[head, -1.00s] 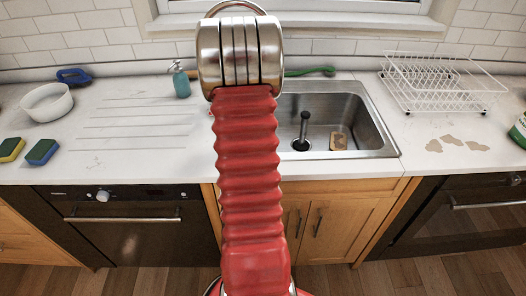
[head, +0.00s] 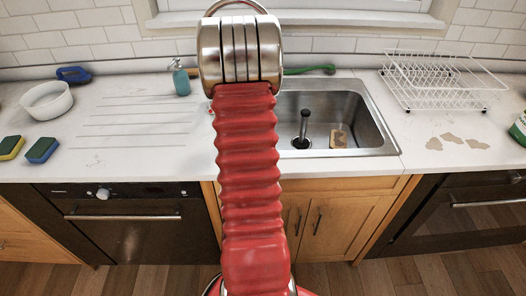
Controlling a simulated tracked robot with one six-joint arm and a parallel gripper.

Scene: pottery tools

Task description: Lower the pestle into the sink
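The steel sink (head: 368,118) is set into the counter, right of my red arm, which covers its left part. A dark upright rod with a wider, rounded top (head: 304,127) stands in the sink over the dark round drain (head: 301,143). It may be the pestle, but I cannot tell for sure. No other pestle shows. My gripper is hidden behind my arm, so whether it is open or holds anything does not show.
A tan sponge-like block (head: 338,138) is in the sink. A green-handled brush (head: 310,70) lies behind it. A white dish rack (head: 440,82) and brown stains (head: 452,138) are on the right. A teal bottle (head: 180,78), white bowl (head: 47,101) and sponges (head: 42,150) are on the left.

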